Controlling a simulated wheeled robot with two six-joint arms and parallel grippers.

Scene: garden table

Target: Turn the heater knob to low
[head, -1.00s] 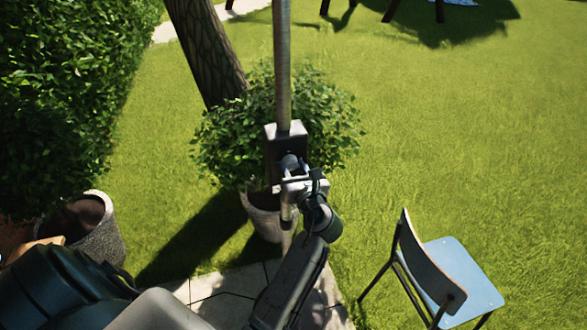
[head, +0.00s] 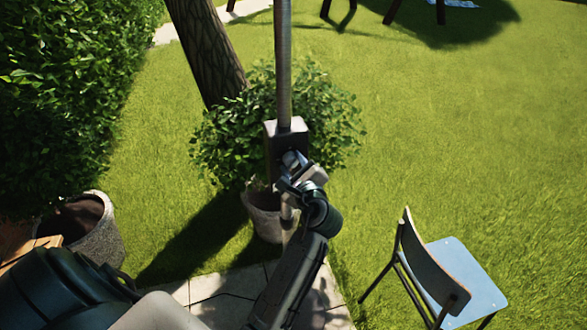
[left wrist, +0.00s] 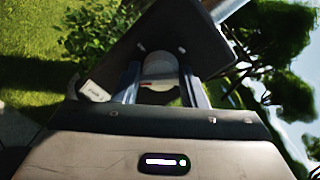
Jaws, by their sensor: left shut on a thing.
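The heater's control box (head: 285,132) is a grey and dark block on a metal pole (head: 284,70). In the left wrist view its dark front panel (left wrist: 205,42) is strongly tilted. The round pale knob (left wrist: 160,68) stands on that panel, between the two fingers. My left gripper (head: 292,162) is at the box's front, shut on the knob. The left wrist view shows my left gripper (left wrist: 160,86) from behind, rolled relative to the box. The knob is hidden in the head view, and I cannot read its setting. My right gripper is not in view.
A leafy potted bush (head: 325,110) stands just behind the pole. A chair with a light blue seat (head: 462,272) stands at the lower right. A stone planter (head: 98,230) and a hedge (head: 70,90) are at the left. Open grass (head: 450,130) lies at the right.

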